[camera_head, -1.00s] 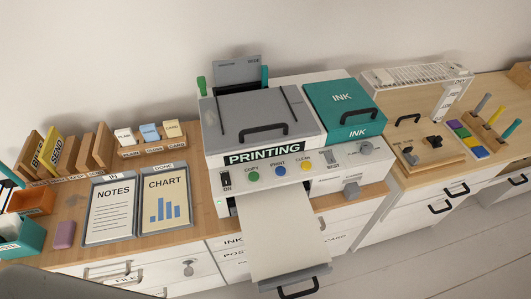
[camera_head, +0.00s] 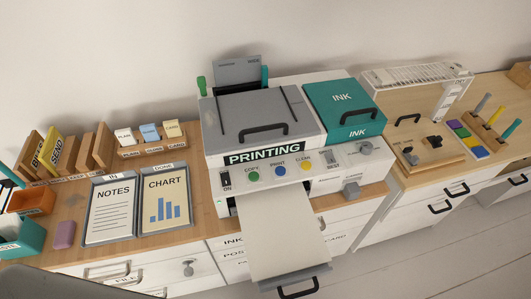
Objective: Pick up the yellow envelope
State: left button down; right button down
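The yellow envelope (camera_head: 56,151), marked SEND, stands upright and leaning in a slot of the wooden letter rack (camera_head: 84,152) at the far left of the desk. Its lower part is hidden by the rack. A wooden divider or slot marked BILLS is just to its left. Neither of my grippers shows in the head view. A dark grey curved shape along the bottom left edge may be part of my own body.
NOTES (camera_head: 110,209) and CHART (camera_head: 165,198) boards lie to the right. A large printer (camera_head: 262,125) fills the middle.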

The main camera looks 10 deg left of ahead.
aim_at(51, 150)
jog(key=u, duration=1.9)
jog(key=i+j, duration=0.1)
jog(key=j, duration=0.4)
jog(key=i+j, duration=0.1)
jog(key=j, duration=0.4)
jog(key=i+j+z, duration=0.1)
jog(key=j, duration=0.35)
